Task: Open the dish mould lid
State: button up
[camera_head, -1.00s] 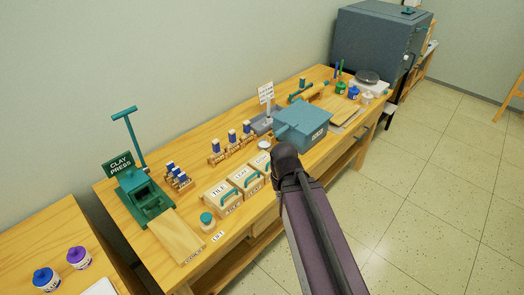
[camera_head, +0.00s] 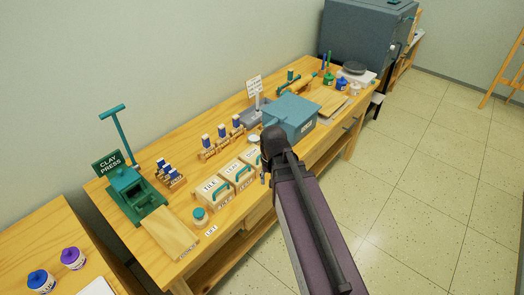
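Three wooden moulds with teal handles stand in a row on the workbench. The left one (camera_head: 211,192) reads TILE and the middle one (camera_head: 237,174) seems to read LEAF. The third mould (camera_head: 251,156), at the right end, is partly hidden by my arm, and I cannot read its label; by its place it may be the dish mould. Its lid appears to be down. My gripper (camera_head: 263,179) is mostly hidden behind my dark arm; only a small grey part shows beside the right end of the row. I cannot see its fingers or any contact.
A green clay press (camera_head: 135,195) stands left on the bench (camera_head: 195,262). A small teal-lidded jar (camera_head: 200,216) is in front of the TILE mould. Glaze bottles in wooden racks (camera_head: 168,173) stand behind the moulds. A teal box (camera_head: 291,113) is just beyond my arm. The floor at right is clear.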

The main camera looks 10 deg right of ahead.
jog(key=w+d+r+m+p, duration=0.2)
jog(key=w+r+m, duration=0.1)
jog(key=w, duration=0.6)
jog(key=w+d+r+m+t+y+p, duration=0.1)
jog(key=w+d+r+m+p, duration=0.1)
jog(key=w+m, duration=0.4)
jog(key=w+r+p, duration=0.1)
jog(key=w, duration=0.2)
jog(key=shift+w+d+r+p, duration=0.15)
jog(key=shift+w+r+p, duration=0.05)
jog(key=shift+r+p, duration=0.15)
jog(key=shift+f, duration=0.2)
jog(key=b, duration=1.4)
send_near(256, 153)
jog(key=s+f, duration=0.1)
jog(key=f, duration=0.1)
jog(key=s+d+f, duration=0.1)
jog(key=s+f, duration=0.1)
jog(key=shift+s+d+f, duration=0.1)
jog(key=shift+s+f, duration=0.2)
jog(key=shift+c, duration=0.2)
grip_shut()
